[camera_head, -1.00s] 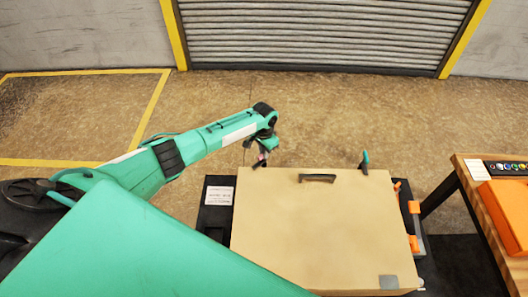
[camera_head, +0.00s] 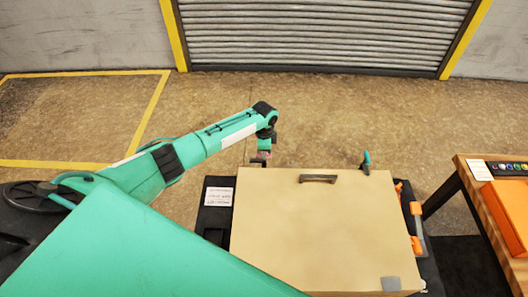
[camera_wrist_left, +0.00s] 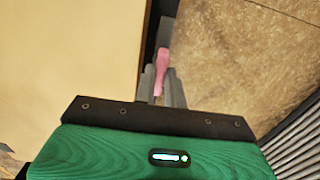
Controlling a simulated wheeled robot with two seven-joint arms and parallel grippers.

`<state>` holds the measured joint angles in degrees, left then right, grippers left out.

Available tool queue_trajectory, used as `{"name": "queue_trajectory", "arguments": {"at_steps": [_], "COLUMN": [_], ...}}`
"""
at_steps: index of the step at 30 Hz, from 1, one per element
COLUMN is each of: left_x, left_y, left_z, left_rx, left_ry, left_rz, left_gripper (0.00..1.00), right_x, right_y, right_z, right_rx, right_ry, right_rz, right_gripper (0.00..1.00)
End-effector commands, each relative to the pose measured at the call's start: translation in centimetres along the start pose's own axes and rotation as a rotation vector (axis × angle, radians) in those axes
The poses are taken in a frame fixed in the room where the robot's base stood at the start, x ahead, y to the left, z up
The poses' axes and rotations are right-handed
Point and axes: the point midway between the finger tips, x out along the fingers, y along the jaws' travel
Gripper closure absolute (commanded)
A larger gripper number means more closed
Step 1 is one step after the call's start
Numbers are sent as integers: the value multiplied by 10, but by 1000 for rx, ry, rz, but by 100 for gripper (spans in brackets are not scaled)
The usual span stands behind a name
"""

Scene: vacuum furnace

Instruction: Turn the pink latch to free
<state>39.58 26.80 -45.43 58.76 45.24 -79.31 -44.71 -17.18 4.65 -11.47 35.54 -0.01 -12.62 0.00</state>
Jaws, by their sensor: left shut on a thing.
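The pink latch (camera_wrist_left: 161,68) shows between the fingertips of my left gripper (camera_wrist_left: 161,82) in the left wrist view, beside the edge of the tan furnace box. My left gripper is shut on it. In the head view my left gripper (camera_head: 262,158) is at the far left corner of the furnace (camera_head: 310,225), and only a small bit of pink shows there. My right gripper is not in view.
A dark handle (camera_head: 318,178) sits on the furnace top near its far edge. A teal-tipped lever (camera_head: 366,160) stands at its far right corner. A wooden table (camera_head: 480,205) with an orange case (camera_head: 508,212) stands at the right. The floor behind is clear.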

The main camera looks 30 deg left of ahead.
Motion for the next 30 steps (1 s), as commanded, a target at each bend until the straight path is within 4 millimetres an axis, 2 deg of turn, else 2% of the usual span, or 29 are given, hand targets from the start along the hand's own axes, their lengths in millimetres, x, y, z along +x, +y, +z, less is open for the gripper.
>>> {"name": "queue_trajectory", "arguments": {"at_steps": [17, 18, 21, 30], "left_x": [-1, -1, -1, -1], "left_y": [-1, -1, -1, 0], "left_z": [-1, -1, -1, 0], "left_rx": [36, 36, 36, 35], "left_ry": [2, 2, 2, 1], "left_rz": [-2, -2, -2, -1], "left_gripper": [100, 86, 67, 66], "right_x": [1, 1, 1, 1], "right_y": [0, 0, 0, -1], "right_z": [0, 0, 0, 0], "right_rx": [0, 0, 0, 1], "right_ry": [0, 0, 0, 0], "right_rz": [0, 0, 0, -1], "right_gripper": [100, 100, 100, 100]}}
